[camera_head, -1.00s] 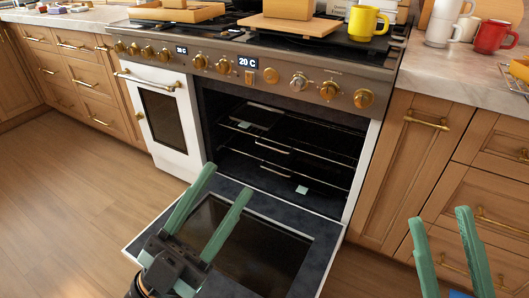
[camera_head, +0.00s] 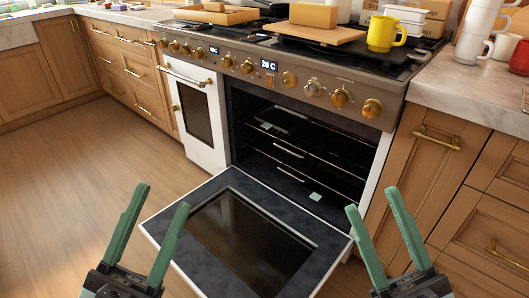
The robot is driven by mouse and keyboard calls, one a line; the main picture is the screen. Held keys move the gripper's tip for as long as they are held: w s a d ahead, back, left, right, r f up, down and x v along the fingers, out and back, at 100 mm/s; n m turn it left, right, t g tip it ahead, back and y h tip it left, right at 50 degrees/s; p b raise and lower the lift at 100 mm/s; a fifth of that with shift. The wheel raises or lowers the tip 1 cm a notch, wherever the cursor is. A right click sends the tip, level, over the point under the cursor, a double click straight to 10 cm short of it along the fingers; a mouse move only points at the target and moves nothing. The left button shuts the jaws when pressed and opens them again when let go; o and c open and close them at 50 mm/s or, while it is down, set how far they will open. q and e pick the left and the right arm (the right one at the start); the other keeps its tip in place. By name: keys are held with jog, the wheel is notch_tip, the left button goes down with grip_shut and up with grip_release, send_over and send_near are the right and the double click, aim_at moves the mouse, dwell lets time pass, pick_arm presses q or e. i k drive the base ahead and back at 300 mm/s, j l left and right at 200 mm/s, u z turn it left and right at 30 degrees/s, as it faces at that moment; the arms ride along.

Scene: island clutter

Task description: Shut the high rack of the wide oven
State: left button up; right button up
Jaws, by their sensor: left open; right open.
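The wide oven (camera_head: 222,105) is at the centre, its front door (camera_head: 195,205) folded down and open. In its dark cavity I see several wire racks; the high rack (camera_head: 290,111) is near the top, with a thin metal bar at its front. How far it is pulled out is hard to tell. Two lower bars show below it, and a small pale tag (camera_head: 315,197) lies near the bottom. My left gripper (camera_head: 164,197) is open and empty, at the left of the lowered door. My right gripper (camera_head: 372,199) is open and empty, at the right of the door. Neither touches a rack.
A narrow white oven door (camera_head: 187,115) is closed on the left. A yellow mug (camera_head: 386,33), boards and boxes stand on the stovetop. Wooden cabinets (camera_head: 425,165) flank the oven. White cups (camera_head: 473,45) and a red mug stand at the right. Floor (camera_head: 80,165) is clear on the left.

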aim_at(276, 143)
jog(key=l+u, duration=0.45)
jog(key=i+l+u, duration=0.1)
jog(key=l+u, duration=0.2)
jog(key=u, duration=0.2)
jog(key=l+u, duration=0.45)
jog(key=l, duration=0.15)
jog(key=l+u, duration=0.45)
jog(key=l, duration=0.2)
